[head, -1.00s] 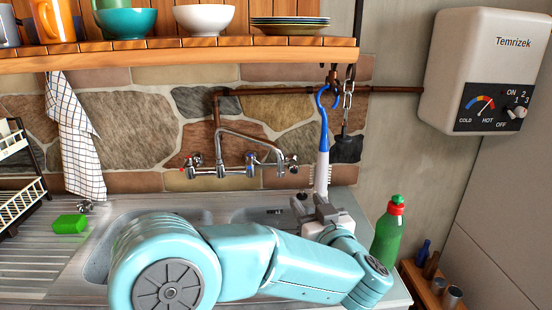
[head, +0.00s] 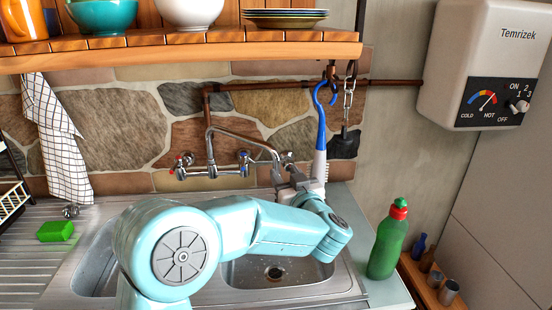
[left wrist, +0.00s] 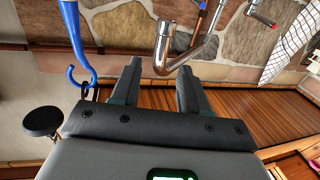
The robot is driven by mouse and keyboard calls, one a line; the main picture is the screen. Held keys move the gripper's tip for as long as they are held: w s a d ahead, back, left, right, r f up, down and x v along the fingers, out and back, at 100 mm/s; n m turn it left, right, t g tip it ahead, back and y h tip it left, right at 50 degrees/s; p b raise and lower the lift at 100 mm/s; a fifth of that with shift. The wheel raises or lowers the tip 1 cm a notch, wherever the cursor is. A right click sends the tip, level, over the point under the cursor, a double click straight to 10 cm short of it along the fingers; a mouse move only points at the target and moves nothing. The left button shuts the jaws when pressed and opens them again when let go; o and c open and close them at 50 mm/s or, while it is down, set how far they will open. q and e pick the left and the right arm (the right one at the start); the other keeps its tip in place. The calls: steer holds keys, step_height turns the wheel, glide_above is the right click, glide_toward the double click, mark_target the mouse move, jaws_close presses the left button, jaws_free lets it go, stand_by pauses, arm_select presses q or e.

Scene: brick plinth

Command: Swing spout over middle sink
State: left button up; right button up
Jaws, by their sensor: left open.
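The chrome spout (head: 240,137) rises from the wall tap, bends over and runs to the right, its end beside the blue-marked tap side, toward the right basin. In the left wrist view the spout (left wrist: 192,55) reaches in with its downturned end at the gap between my fingertips. My left gripper (head: 288,175) is open at the spout's end; in the left wrist view the open fingers (left wrist: 160,72) stand on either side of that end. I cannot tell whether they touch it. The sink's right basin (head: 275,272) and left basin (head: 92,270) are partly hidden by my arm. My right gripper is out of view.
A blue-and-white brush (head: 320,140) hangs from a hook close to the right of my gripper, near a chain with a black plug (head: 344,146). A green bottle (head: 387,243) stands right of the sink. A wooden shelf (head: 180,55) overhangs the tap.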

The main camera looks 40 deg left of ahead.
mark_target(278, 164)
arm_select(q)
steer(key=p+x, duration=0.1)
steer(key=x, duration=0.5)
steer(key=shift+a, duration=0.2)
steer(key=shift+w+a, duration=0.2)
steer(key=shift+w, duration=0.1)
steer(key=shift+r, duration=0.1)
steer(key=shift+s, duration=0.1)
steer(key=shift+a, duration=0.1)
steer(key=shift+c, duration=0.6)
jaws_close()
